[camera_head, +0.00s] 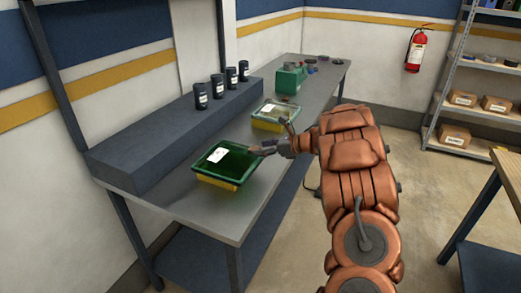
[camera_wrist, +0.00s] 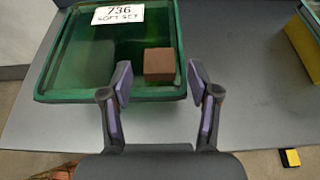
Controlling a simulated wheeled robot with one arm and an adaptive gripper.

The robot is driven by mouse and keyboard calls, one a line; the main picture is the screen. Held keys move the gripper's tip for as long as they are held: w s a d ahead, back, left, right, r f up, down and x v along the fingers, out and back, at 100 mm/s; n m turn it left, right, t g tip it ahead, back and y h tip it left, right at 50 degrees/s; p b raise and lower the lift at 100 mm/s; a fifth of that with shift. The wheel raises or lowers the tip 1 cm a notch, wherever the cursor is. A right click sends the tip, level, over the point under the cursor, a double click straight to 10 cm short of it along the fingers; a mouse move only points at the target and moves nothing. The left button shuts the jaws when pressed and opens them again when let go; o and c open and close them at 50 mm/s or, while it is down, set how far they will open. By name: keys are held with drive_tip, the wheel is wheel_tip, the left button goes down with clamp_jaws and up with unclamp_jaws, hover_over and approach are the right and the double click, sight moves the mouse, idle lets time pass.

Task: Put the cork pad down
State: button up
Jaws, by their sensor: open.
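The cork pad (camera_wrist: 160,63) is a small brown block. In the wrist view it shows over the near right part of the green tray (camera_wrist: 44,88), inside the rim. I cannot tell whether it touches the tray floor. My gripper (camera_wrist: 161,82) is open, with its two purple-padded fingers spread to the left and right of the pad's near side and a gap on each side. In the head view my gripper (camera_head: 268,148) is at the right edge of the green tray (camera_head: 228,170), where the pad is hard to make out.
The tray bears a white card (camera_wrist: 118,14) reading "736 SOFT SET". A second green and yellow tray (camera_head: 270,117) stands farther along the grey bench (camera_head: 190,207). Several dark canisters (camera_head: 217,86) stand on the raised shelf. The bench is clear in front of the near tray.

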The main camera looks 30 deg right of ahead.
drive_tip(key=b+v, duration=0.4)
drive_tip(key=v, duration=0.7)
drive_tip(key=w+d+r+m+t+h, duration=0.2)
drive_tip(key=w+r+m+t+h, duration=0.1)
drive_tip(key=w+r+m+h, duration=0.65)
drive_tip(key=s+r+m+g+h, duration=0.2)
drive_tip(key=s+r+m+h, duration=0.35)
drive_tip(key=m, duration=0.75)
drive_tip(key=s+a+f+m+g+y, duration=0.2)
drive_tip(key=s+a+f+m+g, duration=0.2)
drive_tip(key=s+a, duration=0.8)
drive_tip(key=s+a+f+m+g+y, duration=0.3)
drive_tip(key=s+a+f+m+g, duration=0.2)
drive_tip(key=s+a+f+m, duration=0.4)
drive_tip(key=s+a+f+m+g+y, duration=0.3)
drive_tip(key=s+a+f+m+g, duration=0.2)
drive_tip(key=s+a, duration=1.1)
drive_tip(key=s+f+m, duration=0.1)
drive_tip(key=s+f, duration=0.1)
drive_tip(key=s, duration=0.2)
drive_tip(key=shift+f+m, duration=0.3)
drive_tip(key=shift+m, duration=0.05)
